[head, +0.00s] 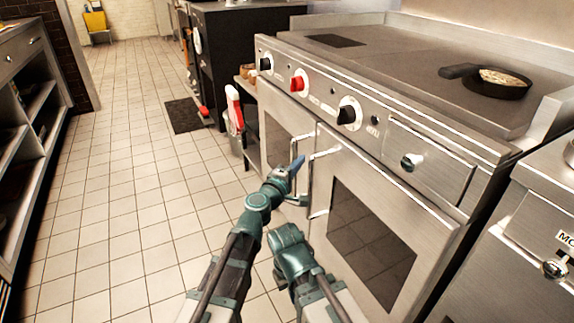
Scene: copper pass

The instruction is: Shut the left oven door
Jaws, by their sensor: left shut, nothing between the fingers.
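The steel oven range has two front doors. The left oven door (278,136) has a dark window and a vertical bar handle near its right edge. It looks nearly in line with the front, but I cannot tell whether a small gap remains. My left gripper (296,166) is shut and empty, its fingertips in front of the left door near the handle; I cannot tell whether they touch. It hides part of the door. The right oven door (371,240) looks closed. My right arm is at the bottom middle, with its gripper fingers out of sight.
Knobs, one of them red (298,82), line the range front above the doors. A frying pan (495,82) sits on the cooktop. A red and white object (234,108) stands left of the range. The tiled floor (120,200) to the left is clear.

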